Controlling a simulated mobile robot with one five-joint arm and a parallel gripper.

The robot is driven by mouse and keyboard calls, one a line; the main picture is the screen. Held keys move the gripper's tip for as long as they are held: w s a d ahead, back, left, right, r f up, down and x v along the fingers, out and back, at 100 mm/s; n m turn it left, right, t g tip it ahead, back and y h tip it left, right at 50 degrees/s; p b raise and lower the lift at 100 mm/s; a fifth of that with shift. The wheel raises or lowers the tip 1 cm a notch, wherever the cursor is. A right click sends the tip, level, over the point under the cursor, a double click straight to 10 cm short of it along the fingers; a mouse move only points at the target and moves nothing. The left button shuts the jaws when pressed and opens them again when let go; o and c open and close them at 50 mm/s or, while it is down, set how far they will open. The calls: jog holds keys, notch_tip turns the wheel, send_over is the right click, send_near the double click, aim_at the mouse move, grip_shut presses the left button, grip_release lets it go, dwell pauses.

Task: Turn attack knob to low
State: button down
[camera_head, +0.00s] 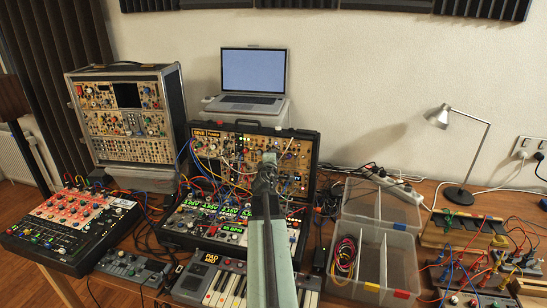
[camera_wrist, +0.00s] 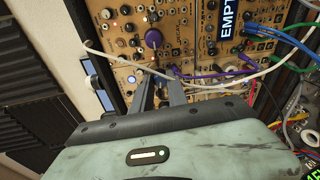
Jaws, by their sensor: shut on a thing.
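The open synth case (camera_head: 300,142) stands at the middle of the table, with a tan panel full of small knobs and jacks in its upright lid. My gripper (camera_head: 268,160) reaches in front of that panel. In the wrist view my gripper (camera_wrist: 160,77) has its two dark fingers against the tan panel (camera_wrist: 190,48), shut on a small knob that they mostly hide. I take it for the attack knob; its label and pointer cannot be read.
A white cable (camera_wrist: 215,80) and a purple cable (camera_wrist: 225,73) cross the panel close to the fingers. A laptop (camera_head: 253,74) stands behind the case. Clear plastic bins (camera_head: 372,278) are to the right, another synth rack (camera_head: 127,122) to the left.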

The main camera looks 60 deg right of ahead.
jog(key=shift+n, duration=0.6)
jog(key=shift+s, duration=0.1)
jog(key=c, duration=1.3)
grip_release()
jog(key=shift+d, duration=0.1)
jog(key=p+v, duration=0.1)
jog(key=v, duration=0.6)
jog(key=shift+a, duration=0.4)
